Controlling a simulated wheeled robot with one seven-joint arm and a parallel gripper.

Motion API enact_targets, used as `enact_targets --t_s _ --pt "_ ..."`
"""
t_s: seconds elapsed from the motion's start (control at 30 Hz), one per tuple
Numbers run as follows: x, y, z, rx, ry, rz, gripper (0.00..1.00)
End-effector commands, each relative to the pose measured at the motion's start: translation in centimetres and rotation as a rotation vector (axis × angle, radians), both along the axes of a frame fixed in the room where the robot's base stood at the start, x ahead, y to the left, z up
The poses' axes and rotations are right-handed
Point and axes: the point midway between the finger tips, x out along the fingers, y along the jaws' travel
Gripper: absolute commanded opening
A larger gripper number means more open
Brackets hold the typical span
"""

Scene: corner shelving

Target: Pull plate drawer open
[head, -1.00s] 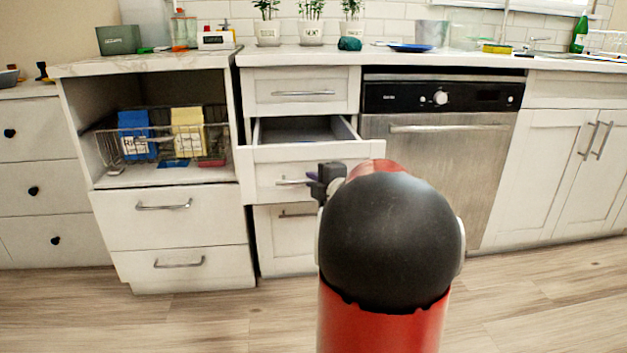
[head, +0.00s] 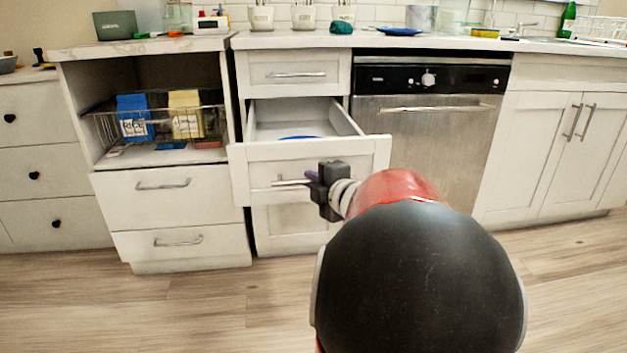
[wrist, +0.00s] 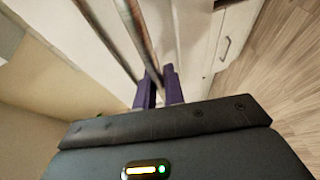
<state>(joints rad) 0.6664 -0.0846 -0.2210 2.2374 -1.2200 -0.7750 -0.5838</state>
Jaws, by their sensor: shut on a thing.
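The plate drawer (head: 250,157) is the middle white drawer left of the dishwasher, and it is pulled well out. A blue plate (head: 299,138) shows in part inside, mostly hidden by the drawer front. My gripper (head: 308,181) is at the drawer's bar handle (head: 286,183), shut on it. In the wrist view, the purple fingers (wrist: 159,88) close on the metal handle bar (wrist: 118,38). My arm covers the right part of the handle in the head view.
A shut drawer (head: 296,72) is above, and another drawer front (head: 270,225) is below. The dishwasher (head: 428,135) stands shut on the right. A wire basket (head: 101,122) sits on the left shelf. The wooden floor (head: 200,290) in front is clear.

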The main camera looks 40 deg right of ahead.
Motion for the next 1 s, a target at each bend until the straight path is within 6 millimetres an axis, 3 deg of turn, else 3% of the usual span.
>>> enact_targets --t_s 0.17,0.2,0.33,0.67,1.0 --pt "0.0 0.0 -0.1 0.0 0.002 0.0 0.0" --pt "0.0 0.0 -0.1 0.0 0.002 0.0 0.16" --pt "0.0 0.0 -0.1 0.0 0.001 0.0 0.32" --pt "-0.4 0.0 0.1 0.0 0.0 -0.001 0.32" --pt "-5.6 0.8 1.2 -0.001 -0.002 -0.002 0.32"
